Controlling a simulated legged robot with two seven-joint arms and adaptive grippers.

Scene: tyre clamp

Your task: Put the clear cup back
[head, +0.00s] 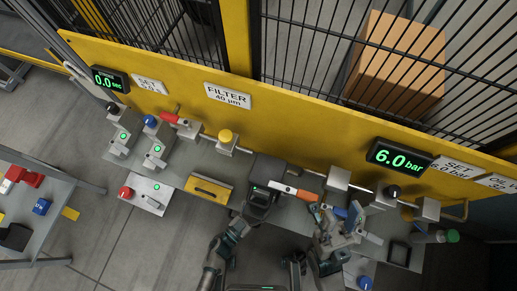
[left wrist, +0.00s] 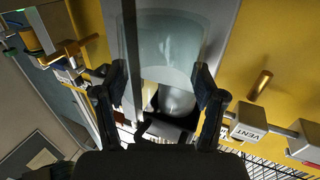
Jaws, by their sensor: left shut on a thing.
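The clear cup (left wrist: 165,45) is a see-through, pale cylinder in the left wrist view, between the two fingers of my left gripper (left wrist: 155,90). The fingers press on it from both sides. In the head view my left gripper (head: 258,202) is at the front of the dark block in the middle of the panel; I cannot make out the cup there. A rounded grey metal body (left wrist: 177,100) shows just beyond the cup; I cannot tell whether they touch. My right gripper (head: 345,232) is further right, by the grey fittings, and its fingers are too small to read.
A yellow panel (head: 300,130) runs along the back below a black mesh fence. Valve blocks with knobs line it, and a VENT block (left wrist: 247,125) is right of my left fingers. A yellow box (head: 208,190) lies left of my left gripper. A side table (head: 52,215) stands far left.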

